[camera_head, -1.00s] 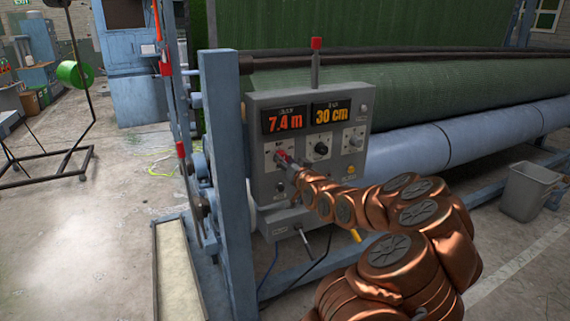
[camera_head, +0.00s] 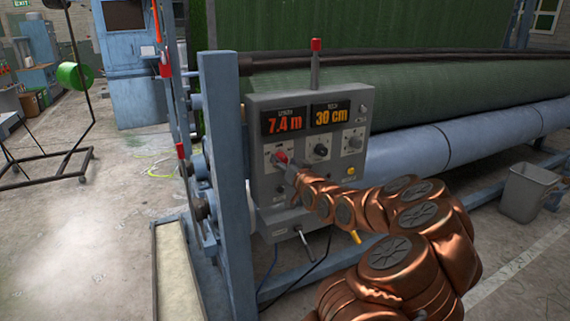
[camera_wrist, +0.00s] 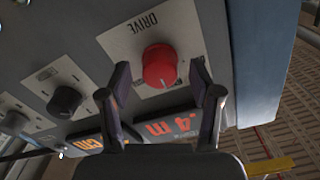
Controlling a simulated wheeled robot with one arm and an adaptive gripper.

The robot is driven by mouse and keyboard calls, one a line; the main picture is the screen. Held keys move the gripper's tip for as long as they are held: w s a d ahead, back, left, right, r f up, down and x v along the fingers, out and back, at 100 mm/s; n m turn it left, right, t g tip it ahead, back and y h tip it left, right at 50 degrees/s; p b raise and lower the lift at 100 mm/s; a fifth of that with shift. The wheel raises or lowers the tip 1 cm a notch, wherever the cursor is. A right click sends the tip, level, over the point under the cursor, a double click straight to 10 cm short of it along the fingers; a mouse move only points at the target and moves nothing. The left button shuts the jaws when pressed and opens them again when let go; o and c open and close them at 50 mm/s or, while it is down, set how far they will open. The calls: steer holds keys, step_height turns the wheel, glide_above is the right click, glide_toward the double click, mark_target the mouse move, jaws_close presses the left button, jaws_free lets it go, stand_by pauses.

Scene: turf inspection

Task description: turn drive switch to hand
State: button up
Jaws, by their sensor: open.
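The drive switch is a round red knob (camera_wrist: 160,66) on a pale plate marked DRIVE in the wrist view. In the head view the red knob (camera_head: 282,157) sits at the left of the grey control panel (camera_head: 258,185), below the 7.4 m display. My gripper (camera_wrist: 161,80) is open, with one finger on each side of the knob in the wrist view. I cannot tell whether the fingers touch it. A light line shows on the knob's face. In the head view my gripper (camera_head: 287,164) partly covers the knob's plate.
A black knob (camera_head: 320,150) and a grey knob (camera_head: 354,142) are to the right on the panel. A yellow button (camera_head: 351,170) is below them. A blue post (camera_head: 228,150) stands close to the panel's left. A grey bin (camera_head: 530,192) is at right.

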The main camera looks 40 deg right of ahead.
steer(key=v, duration=1.2)
stand_by(0.4)
stand_by(0.5)
